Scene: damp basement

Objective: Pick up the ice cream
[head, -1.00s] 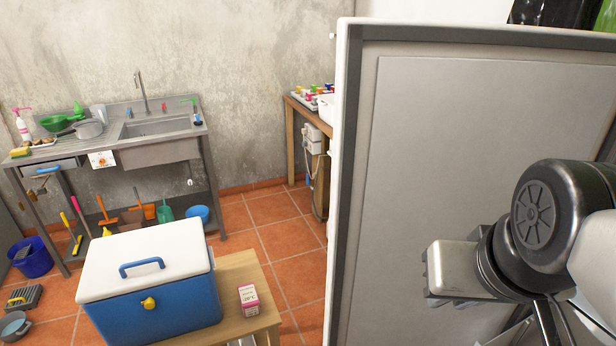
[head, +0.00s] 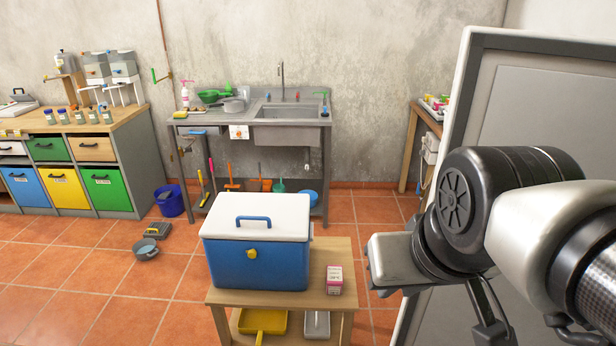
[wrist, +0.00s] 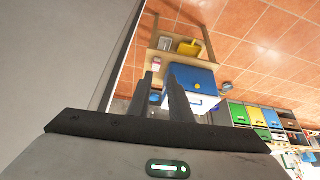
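I see nothing that I can clearly make out as ice cream. A blue cooler (head: 255,268) with a closed white lid (head: 258,216) stands on a low wooden table (head: 342,262); its inside is hidden. A small pink and white carton (head: 334,280) stands on the table to the right of the cooler; its print is too small to read. The cooler (wrist: 188,77) and the carton (wrist: 156,65) also show, upside down, in the wrist view. My gripper (wrist: 162,88) has its two fingers apart with nothing between them, away from the cooler and carton.
A large grey panel (head: 530,110) stands at the right, close behind my arm. A sink bench (head: 190,130) is at the back wall.

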